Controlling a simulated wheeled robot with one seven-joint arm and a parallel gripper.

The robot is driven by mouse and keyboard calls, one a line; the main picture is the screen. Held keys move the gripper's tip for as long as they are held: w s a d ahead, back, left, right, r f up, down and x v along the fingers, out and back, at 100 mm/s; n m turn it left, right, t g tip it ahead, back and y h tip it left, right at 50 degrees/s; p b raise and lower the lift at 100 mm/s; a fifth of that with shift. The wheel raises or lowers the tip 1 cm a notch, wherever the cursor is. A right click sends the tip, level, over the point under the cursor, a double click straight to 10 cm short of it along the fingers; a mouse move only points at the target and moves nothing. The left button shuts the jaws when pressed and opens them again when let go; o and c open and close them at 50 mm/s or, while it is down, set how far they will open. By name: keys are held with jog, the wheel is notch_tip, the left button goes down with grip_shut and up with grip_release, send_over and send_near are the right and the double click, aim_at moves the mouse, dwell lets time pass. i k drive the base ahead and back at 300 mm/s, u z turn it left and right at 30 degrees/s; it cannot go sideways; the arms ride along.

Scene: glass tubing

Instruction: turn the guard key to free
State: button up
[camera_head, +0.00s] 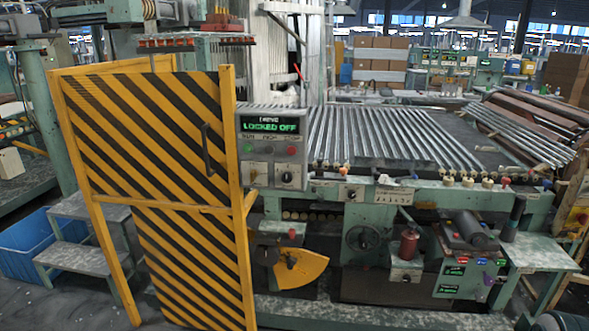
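A grey control box (272,148) stands just right of the guard gate. Its display (270,127) reads "LOCKED OFF" in green letters. Below the display are a green button (249,149), a red button (292,151) and two round switches, a left one (252,175) and a right one (287,178). Their labels are too small to read, so I cannot tell which is the guard key. The yellow-and-black striped guard gate (160,130) has a dark upright handle (207,150). My gripper is not recognisable in view.
A green machine bench carries a row of glass tubes (380,135). Another round switch (352,193) is on its front rail. A red bottle (409,243) and a green panel with buttons (470,275) are lower right. Steps (75,255) and a blue bin (25,255) stand left.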

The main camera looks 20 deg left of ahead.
aim_at(253, 174)
jog(key=u, duration=0.5)
jog(key=i, duration=0.9)
jog(key=u, duration=0.65)
